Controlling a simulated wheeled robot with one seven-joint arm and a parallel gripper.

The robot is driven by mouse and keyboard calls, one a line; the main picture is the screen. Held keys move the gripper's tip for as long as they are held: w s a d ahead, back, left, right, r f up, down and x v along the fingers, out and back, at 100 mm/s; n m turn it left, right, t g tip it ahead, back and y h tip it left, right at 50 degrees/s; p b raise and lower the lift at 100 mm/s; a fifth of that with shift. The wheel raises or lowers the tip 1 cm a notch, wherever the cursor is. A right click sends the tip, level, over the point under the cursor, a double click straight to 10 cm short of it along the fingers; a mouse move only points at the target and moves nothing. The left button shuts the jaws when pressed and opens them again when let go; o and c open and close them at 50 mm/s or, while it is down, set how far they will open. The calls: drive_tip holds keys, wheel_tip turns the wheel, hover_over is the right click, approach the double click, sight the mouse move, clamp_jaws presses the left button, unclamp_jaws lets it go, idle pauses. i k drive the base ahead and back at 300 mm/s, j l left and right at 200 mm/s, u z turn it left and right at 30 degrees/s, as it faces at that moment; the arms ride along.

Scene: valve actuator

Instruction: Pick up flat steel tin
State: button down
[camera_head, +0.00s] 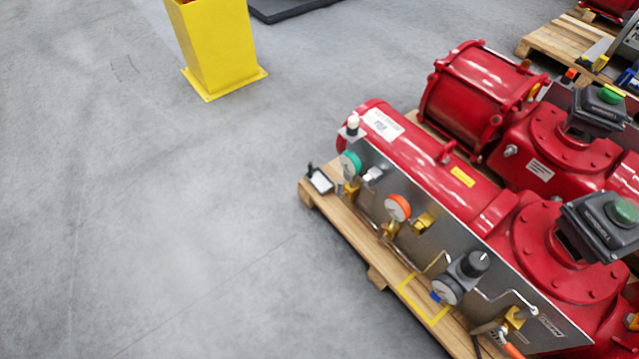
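A small flat piece with a pale top and dark edges (320,181) lies at the left corner of the wooden pallet (335,222), beside the red valve actuator (440,165). It may be the flat steel tin, but it is too small to tell for sure. A dark upright bit stands at its left edge, and a small grey cylinder (340,188) is just right of it. No other clear flat tin shows. My gripper is not in view.
Gauges, including an orange-rimmed one (398,207), and pipes stick out from the actuator's steel panel (450,235) over the pallet. A yellow rectangular outline (441,317) lies on the pallet. A yellow post (217,45) stands at the back. The grey floor at left is clear.

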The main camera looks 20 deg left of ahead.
sight(321, 182)
drive_tip(key=i+j, duration=0.35)
drive_tip(key=j, duration=0.25)
drive_tip(key=i+j+u, duration=0.1)
drive_tip(key=i+j, duration=0.3)
drive_tip(key=j, duration=0.2)
drive_tip(key=i+j, duration=0.4)
drive_tip(key=j, duration=0.15)
drive_tip(key=i+j+u, duration=0.1)
drive_tip(key=i+j, duration=0.3)
drive_tip(key=j, duration=0.2)
